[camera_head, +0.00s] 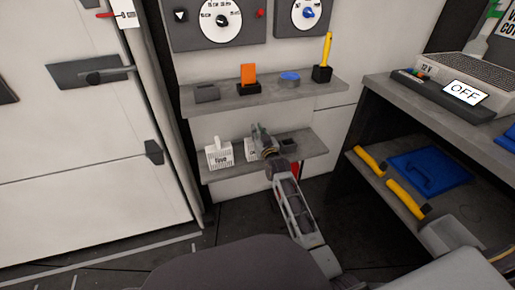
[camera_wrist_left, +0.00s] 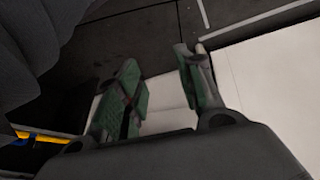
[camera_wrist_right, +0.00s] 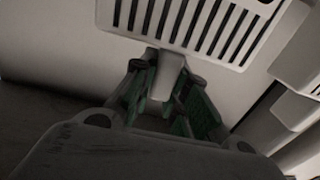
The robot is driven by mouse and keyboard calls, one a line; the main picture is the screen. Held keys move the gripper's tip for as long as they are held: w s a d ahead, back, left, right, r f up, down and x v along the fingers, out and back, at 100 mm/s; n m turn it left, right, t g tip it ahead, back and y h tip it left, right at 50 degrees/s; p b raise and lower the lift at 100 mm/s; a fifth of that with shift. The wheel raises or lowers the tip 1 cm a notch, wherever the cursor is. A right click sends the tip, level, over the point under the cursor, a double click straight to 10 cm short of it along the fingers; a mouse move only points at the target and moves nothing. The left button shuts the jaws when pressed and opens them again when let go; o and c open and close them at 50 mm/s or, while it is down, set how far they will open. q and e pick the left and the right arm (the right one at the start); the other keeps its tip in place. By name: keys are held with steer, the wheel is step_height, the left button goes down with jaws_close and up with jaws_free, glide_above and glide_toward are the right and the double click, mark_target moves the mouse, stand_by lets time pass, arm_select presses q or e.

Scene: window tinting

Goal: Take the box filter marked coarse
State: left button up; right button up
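Two white slotted box filters stand on the lower wall shelf. The left one (camera_head: 218,155) is marked "fine" and has a tab on top. The other (camera_head: 250,151) is partly hidden behind my right gripper (camera_head: 261,136); only the start of its label, seemingly a "C", shows. In the right wrist view, my right gripper (camera_wrist_right: 165,82) has its fingers closed in on both sides of the pale tab (camera_wrist_right: 171,66) of a slotted white box (camera_wrist_right: 185,25), seemingly touching it. My left gripper (camera_wrist_left: 160,90) is open and empty over the floor, outside the head view.
The upper shelf (camera_head: 218,102) above my right gripper holds a grey block, an orange piece, a blue round piece and a yellow stick in a holder. A dark block (camera_head: 288,145) sits right of the filters. A workbench (camera_head: 440,113) stands at right.

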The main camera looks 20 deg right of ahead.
jaws_close()
steer(key=shift+r, duration=0.1)
